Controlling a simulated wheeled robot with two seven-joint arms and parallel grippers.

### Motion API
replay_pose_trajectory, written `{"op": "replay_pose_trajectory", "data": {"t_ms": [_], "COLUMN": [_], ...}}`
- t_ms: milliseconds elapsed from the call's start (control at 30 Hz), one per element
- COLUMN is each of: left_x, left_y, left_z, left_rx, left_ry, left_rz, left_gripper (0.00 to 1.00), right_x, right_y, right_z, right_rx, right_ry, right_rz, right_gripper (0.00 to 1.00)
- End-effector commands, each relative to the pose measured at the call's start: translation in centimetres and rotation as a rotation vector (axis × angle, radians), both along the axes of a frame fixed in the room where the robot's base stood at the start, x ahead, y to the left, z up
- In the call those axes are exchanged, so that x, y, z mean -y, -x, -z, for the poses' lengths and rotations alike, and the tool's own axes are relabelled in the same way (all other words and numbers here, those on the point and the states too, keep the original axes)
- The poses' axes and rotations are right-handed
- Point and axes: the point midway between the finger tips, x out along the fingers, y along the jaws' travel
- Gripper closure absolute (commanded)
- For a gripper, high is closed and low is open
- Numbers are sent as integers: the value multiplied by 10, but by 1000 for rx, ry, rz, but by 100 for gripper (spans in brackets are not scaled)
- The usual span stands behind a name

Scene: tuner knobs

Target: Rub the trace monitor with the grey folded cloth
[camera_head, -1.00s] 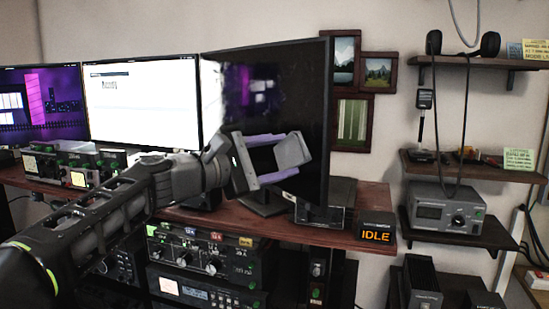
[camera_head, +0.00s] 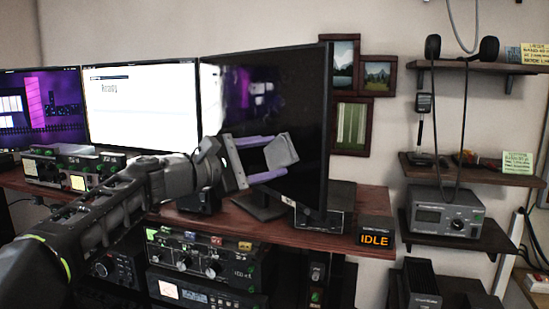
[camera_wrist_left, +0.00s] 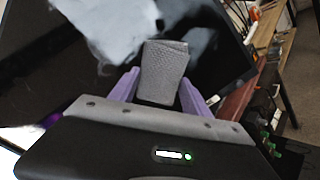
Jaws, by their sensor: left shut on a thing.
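The right-hand monitor (camera_head: 300,110) is dark and seen at a slant, with a whitish hazy patch at its left side. I take it to be the trace monitor; in the wrist view its dark screen (camera_wrist_left: 45,70) carries a pale smear. My left gripper (camera_head: 268,157) is in front of the screen's lower part, its purple fingers shut on the grey folded cloth (camera_head: 282,151). The cloth stands out between the fingertips in the wrist view (camera_wrist_left: 163,70), toward the screen. I cannot tell whether it touches the glass. My right gripper is out of view.
Two lit monitors, a white one (camera_head: 140,105) and a purple one (camera_head: 40,105), stand to the left. A small IDLE display (camera_head: 376,236) sits at the desk's right end. Rack equipment (camera_head: 205,260) is below the desk. Wall shelves (camera_head: 455,238) are at right.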

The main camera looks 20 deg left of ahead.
Motion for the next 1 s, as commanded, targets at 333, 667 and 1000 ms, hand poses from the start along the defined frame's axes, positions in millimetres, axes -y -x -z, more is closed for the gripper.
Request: {"op": "replay_pose_trajectory", "data": {"t_ms": [333, 667, 1000], "left_x": [-3, -18, -37], "left_y": [-3, -12, -22], "left_z": [1, 0, 1], "left_rx": [-1, -4, -2], "left_ry": [0, 2, 0], "left_rz": [1, -2, 0], "left_gripper": [77, 77, 77], "right_x": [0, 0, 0], "right_y": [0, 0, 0], "right_z": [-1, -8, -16], "right_rx": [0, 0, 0], "right_ry": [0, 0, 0], "right_rz": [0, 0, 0], "right_gripper": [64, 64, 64]}}
